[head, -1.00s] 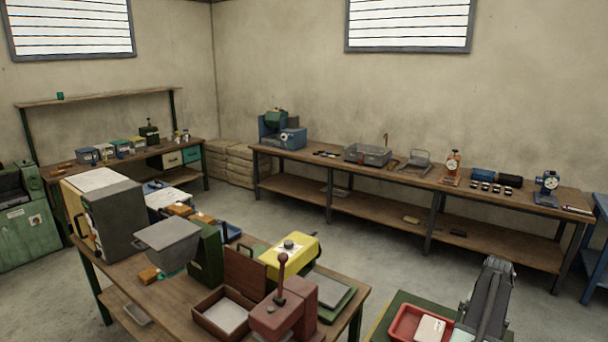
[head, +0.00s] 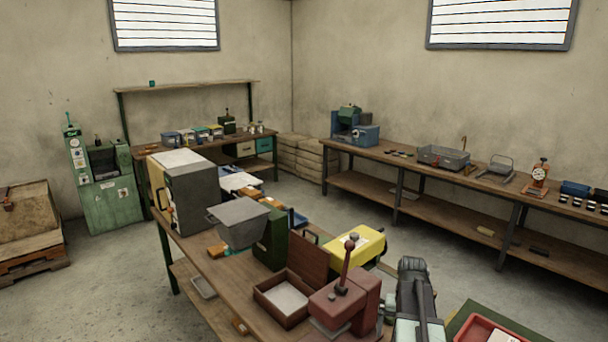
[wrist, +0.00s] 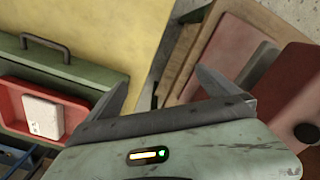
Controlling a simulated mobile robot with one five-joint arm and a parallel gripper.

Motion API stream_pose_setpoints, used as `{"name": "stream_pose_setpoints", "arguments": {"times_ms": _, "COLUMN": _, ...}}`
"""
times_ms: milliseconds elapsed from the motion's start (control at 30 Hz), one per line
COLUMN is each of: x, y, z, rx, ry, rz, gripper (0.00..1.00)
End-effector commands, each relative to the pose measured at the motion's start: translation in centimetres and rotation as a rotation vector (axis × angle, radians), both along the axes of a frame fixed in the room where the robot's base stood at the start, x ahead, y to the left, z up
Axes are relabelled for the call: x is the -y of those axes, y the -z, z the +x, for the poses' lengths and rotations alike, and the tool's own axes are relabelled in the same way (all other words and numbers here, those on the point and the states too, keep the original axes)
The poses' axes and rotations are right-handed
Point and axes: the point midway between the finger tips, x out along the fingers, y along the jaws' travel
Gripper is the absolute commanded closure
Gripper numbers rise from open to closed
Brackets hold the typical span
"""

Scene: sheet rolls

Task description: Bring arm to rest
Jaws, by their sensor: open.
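My arm (head: 412,300) shows in the head view at the bottom, right of centre, between the red lever press and a red tray. My gripper (wrist: 163,92) shows in the wrist view with its two fingers spread wide and nothing between them. The fingertips point toward a yellow surface (wrist: 110,30) and the edge of a wooden bench. In the head view the fingers cannot be made out.
The red tray (head: 478,332) with a white block (wrist: 42,115) lies on a green surface beside my arm. The red lever press (head: 345,300) stands close on its left on the wooden bench (head: 215,300). A long workbench (head: 400,160) lines the back wall; open floor lies between.

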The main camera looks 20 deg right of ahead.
Motion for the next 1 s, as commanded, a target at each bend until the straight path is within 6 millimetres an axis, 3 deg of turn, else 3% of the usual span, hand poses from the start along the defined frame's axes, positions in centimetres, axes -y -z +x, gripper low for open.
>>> {"name": "stream_pose_setpoints", "arguments": {"times_ms": 33, "x": -4.7, "y": 1.2, "z": 1.3, "rx": 0.000, "ry": -0.072, "rz": 0.000, "gripper": 0.01}}
{"name": "stream_pose_setpoints", "arguments": {"times_ms": 200, "x": -19.1, "y": 3.0, "z": 4.0, "rx": 0.000, "ry": -0.306, "rz": 0.000, "gripper": 0.01}}
{"name": "stream_pose_setpoints", "arguments": {"times_ms": 300, "x": -26.7, "y": 4.0, "z": 3.9, "rx": -0.001, "ry": -0.431, "rz": 0.000, "gripper": 0.01}}
{"name": "stream_pose_setpoints", "arguments": {"times_ms": 400, "x": -32.2, "y": 4.6, "z": 3.3, "rx": -0.001, "ry": -0.525, "rz": 0.000, "gripper": 0.01}}
{"name": "stream_pose_setpoints", "arguments": {"times_ms": 500, "x": -35.0, "y": 4.8, "z": 2.7, "rx": -0.001, "ry": -0.579, "rz": 0.000, "gripper": 0.01}}
{"name": "stream_pose_setpoints", "arguments": {"times_ms": 600, "x": -36.0, "y": 4.8, "z": 2.5, "rx": -0.001, "ry": -0.598, "rz": 0.000, "gripper": 0.01}}
{"name": "stream_pose_setpoints", "arguments": {"times_ms": 1000, "x": -36.0, "y": 4.8, "z": 2.5, "rx": -0.001, "ry": -0.599, "rz": 0.000, "gripper": 0.01}}
